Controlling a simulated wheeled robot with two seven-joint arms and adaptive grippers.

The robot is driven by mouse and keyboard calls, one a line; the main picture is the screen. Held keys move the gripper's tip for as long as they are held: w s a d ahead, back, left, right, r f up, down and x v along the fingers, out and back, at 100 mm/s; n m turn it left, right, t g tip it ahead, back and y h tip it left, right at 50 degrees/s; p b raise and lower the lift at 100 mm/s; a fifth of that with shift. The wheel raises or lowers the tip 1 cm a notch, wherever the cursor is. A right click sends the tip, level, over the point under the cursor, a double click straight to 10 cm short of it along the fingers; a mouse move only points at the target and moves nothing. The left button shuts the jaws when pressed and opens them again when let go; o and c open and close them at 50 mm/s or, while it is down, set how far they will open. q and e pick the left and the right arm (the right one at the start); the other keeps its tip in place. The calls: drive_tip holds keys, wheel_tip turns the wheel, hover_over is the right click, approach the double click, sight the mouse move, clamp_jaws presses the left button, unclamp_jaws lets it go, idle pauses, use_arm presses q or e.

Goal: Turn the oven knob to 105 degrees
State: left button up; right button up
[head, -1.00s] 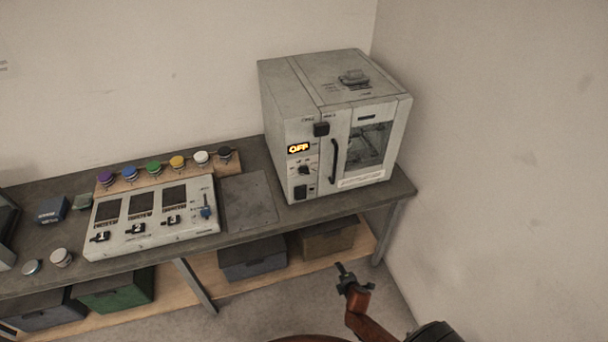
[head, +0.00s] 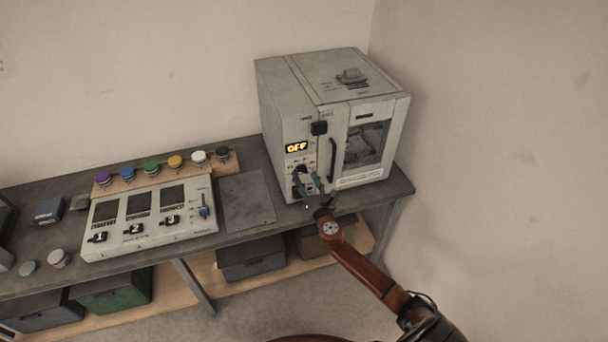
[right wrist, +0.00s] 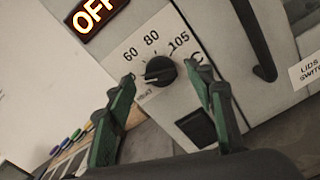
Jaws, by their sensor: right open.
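The grey oven (head: 284,98) stands on the bench against the wall. Its display (head: 296,147) reads OFF in lit orange. In the right wrist view the black oven knob (right wrist: 160,71) sits below the printed marks 60, 80 and 105. Its pale pointer line is at the knob's left side, away from the 105 mark. My right gripper (right wrist: 166,85) is open, with one green finger on each side of the knob in the picture; I cannot tell whether they touch it. In the head view my right gripper (head: 310,186) partly covers the knob area. My left gripper is out of view.
The oven's dark door handle (head: 333,160) is just right of the knob. A black rocker-like part (right wrist: 197,128) sits below the knob. A panel with switches (head: 150,220) and several coloured buttons lies to the left. A flat plate (head: 247,200) lies between.

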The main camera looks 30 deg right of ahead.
sight(302, 171)
drive_tip(key=shift+x, duration=1.1)
drive_tip(key=c, duration=1.2)
drive_tip(key=shift+o, duration=0.2)
